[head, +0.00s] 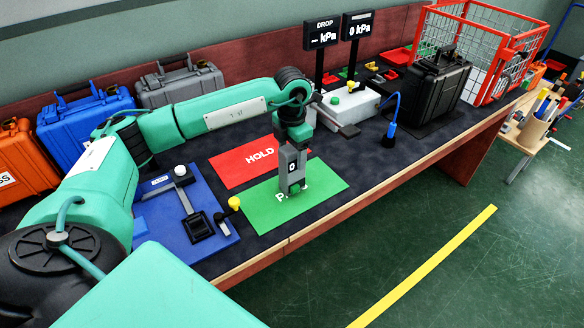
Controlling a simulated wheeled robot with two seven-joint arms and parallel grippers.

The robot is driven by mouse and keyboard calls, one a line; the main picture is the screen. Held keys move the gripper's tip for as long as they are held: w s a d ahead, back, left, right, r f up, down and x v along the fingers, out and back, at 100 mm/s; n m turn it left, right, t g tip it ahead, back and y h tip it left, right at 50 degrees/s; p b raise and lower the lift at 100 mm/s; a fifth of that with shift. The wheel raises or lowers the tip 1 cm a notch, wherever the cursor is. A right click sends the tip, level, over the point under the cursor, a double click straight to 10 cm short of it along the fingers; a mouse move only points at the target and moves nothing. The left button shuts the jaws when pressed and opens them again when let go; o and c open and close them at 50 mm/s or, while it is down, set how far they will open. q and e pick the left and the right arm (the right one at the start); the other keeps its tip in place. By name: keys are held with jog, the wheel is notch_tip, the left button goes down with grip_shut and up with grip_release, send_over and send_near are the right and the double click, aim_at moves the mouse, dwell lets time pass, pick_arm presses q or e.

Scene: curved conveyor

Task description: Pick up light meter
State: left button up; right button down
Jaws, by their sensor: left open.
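My left gripper (296,189) points down over the green mat (325,183), whose lettering it partly covers. It is open, with nothing clearly seen between its fingers. A dark block with a "0" on it shows just above the fingers; I cannot tell whether it is part of my wrist. I cannot clearly make out a light meter. A small device with a white dome (180,171) stands on the blue board (165,222), left of the gripper, and could be it. My right gripper is not in view.
A red HOLD mat (232,171) lies behind the green mat. A yellow-topped knob (234,203) stands by the blue board.

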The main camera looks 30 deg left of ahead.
pick_arm(q)
jog(key=shift+f, duration=0.4)
jog(key=shift+c, duration=0.5)
jog(key=c, duration=1.3)
jog(key=shift+r, duration=0.1)
jog(key=shift+c, duration=0.2)
